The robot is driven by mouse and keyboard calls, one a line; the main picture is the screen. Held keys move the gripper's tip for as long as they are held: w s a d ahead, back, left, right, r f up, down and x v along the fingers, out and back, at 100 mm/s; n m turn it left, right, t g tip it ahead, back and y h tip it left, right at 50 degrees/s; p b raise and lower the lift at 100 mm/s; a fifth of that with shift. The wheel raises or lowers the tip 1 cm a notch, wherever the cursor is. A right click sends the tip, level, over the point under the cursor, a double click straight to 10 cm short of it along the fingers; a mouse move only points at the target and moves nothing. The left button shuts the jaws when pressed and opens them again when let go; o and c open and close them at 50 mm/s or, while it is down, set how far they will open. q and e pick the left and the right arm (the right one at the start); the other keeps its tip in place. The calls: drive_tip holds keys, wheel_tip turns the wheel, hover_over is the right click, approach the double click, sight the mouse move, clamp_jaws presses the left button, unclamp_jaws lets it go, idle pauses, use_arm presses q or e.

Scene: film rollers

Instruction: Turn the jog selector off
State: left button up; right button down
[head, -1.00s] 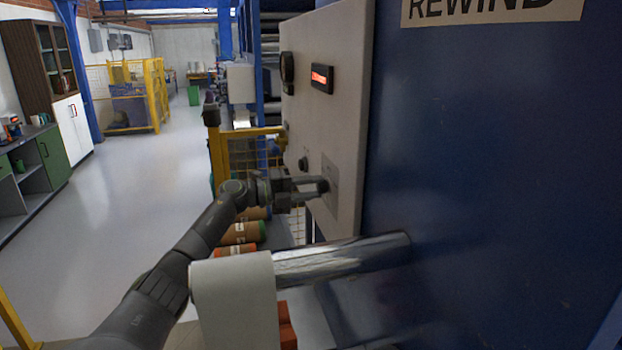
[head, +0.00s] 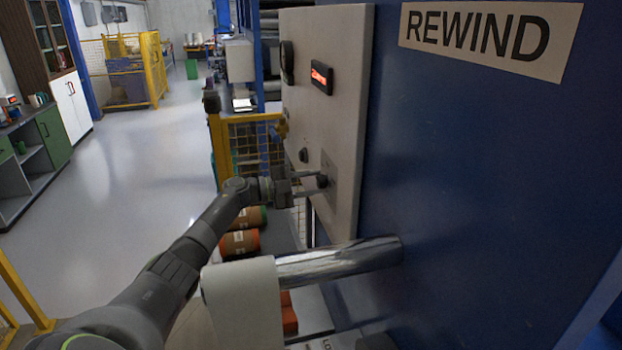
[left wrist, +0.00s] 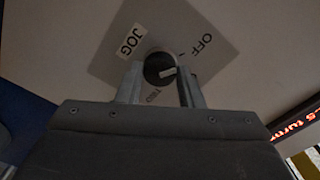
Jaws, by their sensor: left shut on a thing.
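The jog selector (left wrist: 159,68) is a round black knob with a pale pointer line, on a grey plate (left wrist: 195,28) lettered JOG and OFF. In the left wrist view, the pointer is toward the right side of the knob, below the word OFF; its exact setting is hard to tell. In the head view the selector (head: 322,181) sits low on the pale control panel (head: 338,90). My left gripper (head: 310,184) is shut on the knob, with one finger at each side (left wrist: 160,80). My right gripper is not in view.
A red-lit display (head: 320,76) and another small black knob (head: 303,155) are on the panel. A yellow mesh guard (head: 250,145) stands behind. The floor at left is clear.

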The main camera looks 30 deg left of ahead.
use_arm(q)
drive_tip(key=shift+n, duration=0.3)
drive_tip(key=o, duration=1)
drive_tip(key=shift+c, duration=0.2)
drive_tip(key=b+v, duration=0.7)
drive_tip(key=v, duration=1)
drive_tip(key=shift+a, duration=0.2)
drive_tip(key=shift+s, duration=0.1)
